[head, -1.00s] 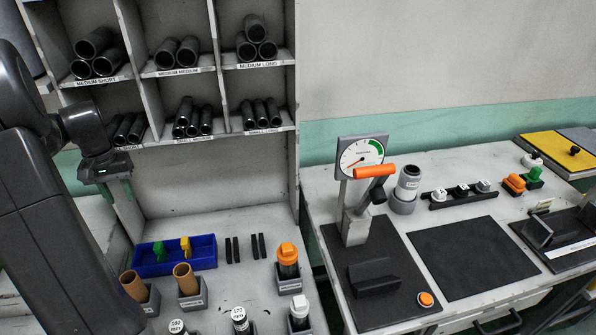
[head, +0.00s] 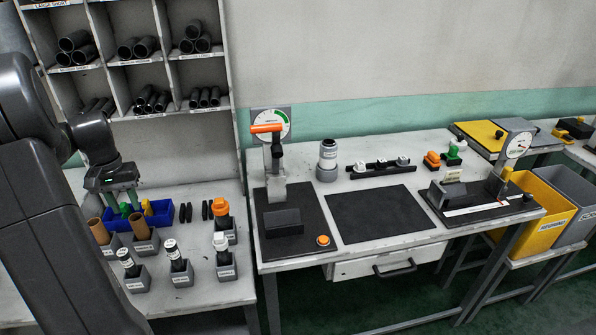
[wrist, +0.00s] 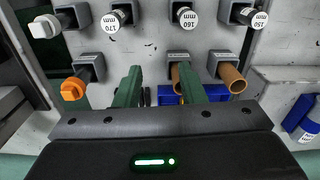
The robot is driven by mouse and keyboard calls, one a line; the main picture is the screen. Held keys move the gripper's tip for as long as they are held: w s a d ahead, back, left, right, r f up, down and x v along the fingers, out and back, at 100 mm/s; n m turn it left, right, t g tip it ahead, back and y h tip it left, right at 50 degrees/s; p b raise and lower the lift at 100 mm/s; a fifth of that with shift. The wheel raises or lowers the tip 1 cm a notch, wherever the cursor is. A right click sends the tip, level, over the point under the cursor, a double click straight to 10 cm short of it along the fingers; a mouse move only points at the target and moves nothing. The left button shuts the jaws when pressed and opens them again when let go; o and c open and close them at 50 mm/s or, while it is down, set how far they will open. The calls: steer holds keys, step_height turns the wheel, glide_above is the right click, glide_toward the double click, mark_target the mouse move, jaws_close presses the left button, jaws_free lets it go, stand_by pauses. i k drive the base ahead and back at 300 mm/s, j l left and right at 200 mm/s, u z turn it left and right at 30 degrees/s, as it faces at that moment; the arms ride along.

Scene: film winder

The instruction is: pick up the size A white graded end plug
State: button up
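A white-capped plug (head: 221,241) stands in a grey holder at the front right of the left bench; it also shows at the upper left of the wrist view (wrist: 43,27). Another white piece (head: 455,145) sits on or beside a green one on the right table. I cannot read a size letter on either. My gripper (head: 123,200) is over the left bench, by the blue bin, left of the capped plug. In the wrist view its green fingers (wrist: 158,85) are apart with nothing between them.
An orange-capped plug (head: 221,212), brown tubes (head: 143,227) and numbered black-and-white pieces (head: 171,248) stand in holders near my gripper. A lever press (head: 275,185) and a black mat (head: 380,215) occupy the right table.

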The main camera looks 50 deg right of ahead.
mark_target(359, 166)
steer(key=k+l, duration=0.2)
steer(key=l, duration=0.15)
steer(key=k+l, duration=0.2)
steer(key=l, duration=0.15)
steer(key=k+l, duration=0.45)
steer(key=l, duration=0.3)
steer(key=k+l, duration=0.2)
steer(key=l, duration=0.7)
steer(key=i+l, duration=0.15)
steer(key=l, duration=0.4)
steer(key=l+z, duration=0.1)
steer(key=l, duration=0.45)
steer(key=i, duration=0.05)
